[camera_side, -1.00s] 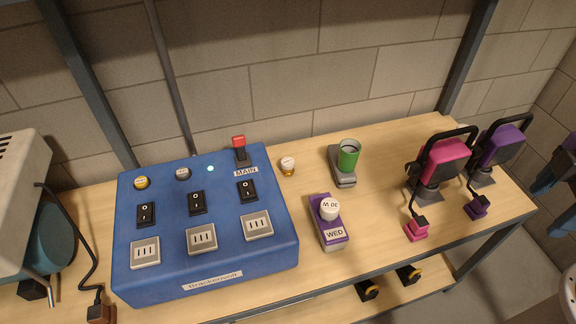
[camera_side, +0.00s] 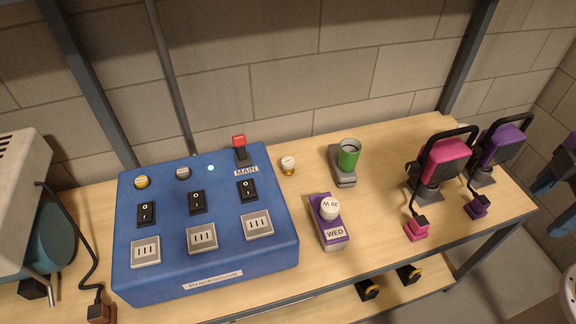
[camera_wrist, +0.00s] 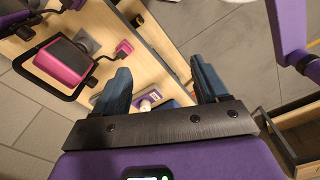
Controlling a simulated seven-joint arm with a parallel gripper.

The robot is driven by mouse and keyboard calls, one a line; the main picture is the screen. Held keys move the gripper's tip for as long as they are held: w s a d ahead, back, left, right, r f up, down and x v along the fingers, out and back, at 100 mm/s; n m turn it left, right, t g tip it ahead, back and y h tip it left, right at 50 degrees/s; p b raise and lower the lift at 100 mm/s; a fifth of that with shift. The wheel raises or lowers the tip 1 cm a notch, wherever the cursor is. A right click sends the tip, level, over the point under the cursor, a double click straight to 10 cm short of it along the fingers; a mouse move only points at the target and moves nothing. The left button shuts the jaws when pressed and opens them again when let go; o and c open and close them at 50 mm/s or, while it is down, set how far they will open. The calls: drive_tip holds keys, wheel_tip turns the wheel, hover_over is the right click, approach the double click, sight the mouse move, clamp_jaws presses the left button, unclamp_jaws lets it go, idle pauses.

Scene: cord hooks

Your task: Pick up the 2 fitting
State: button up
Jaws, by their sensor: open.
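No piece in view shows a clear 2, so I cannot tell which is the 2 fitting. In the side view a small white-topped piece with an amber base (camera_side: 288,166) stands behind the blue panel's right corner. A white round piece marked with what looks like 30 W (camera_side: 329,208) sits on a purple block labelled WED (camera_side: 334,233). A green cup-like piece (camera_side: 348,155) stands on a grey base. My gripper (camera_wrist: 160,70) is open and empty in the wrist view. Its dark blue fingers also appear at the side view's right edge (camera_side: 562,200), away from the bench pieces.
The blue panel (camera_side: 205,275) with switches and sockets fills the bench's left-middle. A pink device (camera_side: 446,160) and a purple device (camera_side: 503,145) with handles and corded plugs stand at the right. Bare wooden bench top (camera_side: 385,205) lies between the blocks and the pink device.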

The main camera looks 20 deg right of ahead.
sight(289, 164)
drive_tip(key=w+a+f+n+t+h, duration=0.25)
drive_tip(key=w+a, duration=0.25)
drive_tip(key=w, duration=0.5)
drive_tip(key=w+a+f+n+t+h, duration=0.1)
drive_tip(key=w+a+f+n+t, duration=0.25)
drive_tip(key=w, duration=0.75)
drive_tip(key=w+a+f+n+t+h, duration=0.2)
drive_tip(key=w+a+n, duration=0.3)
drive_tip(key=w, duration=0.5)
drive_tip(key=w+a+f+n+t+y, duration=0.1)
drive_tip(key=w+a+f+n, duration=0.2)
drive_tip(key=f, duration=0.4)
drive_tip(key=w+a+f+n+t+y, duration=0.2)
drive_tip(key=w+a+f+n, duration=0.1)
drive_tip(key=a+f+n, duration=0.2)
drive_tip(key=w+a+f+n+t+y, duration=0.1)
drive_tip(key=w+a+f+n+y, duration=0.1)
drive_tip(key=a+f+n, duration=0.2)
drive_tip(key=shift+w+a+f+t, duration=0.15)
drive_tip(key=shift+a+f, duration=0.3)
drive_tip(key=shift+f, duration=0.3)
drive_tip(key=shift+w+a+f+t, duration=0.1)
drive_tip(key=shift+a+f, duration=0.35)
drive_tip(key=shift+f, duration=0.35)
drive_tip(key=shift+w+a+f+t, duration=0.15)
drive_tip(key=shift+a+f, duration=0.3)
drive_tip(key=shift+f, duration=0.3)
drive_tip(key=shift+x, duration=3.7)
drive_tip(key=c, duration=1.2)
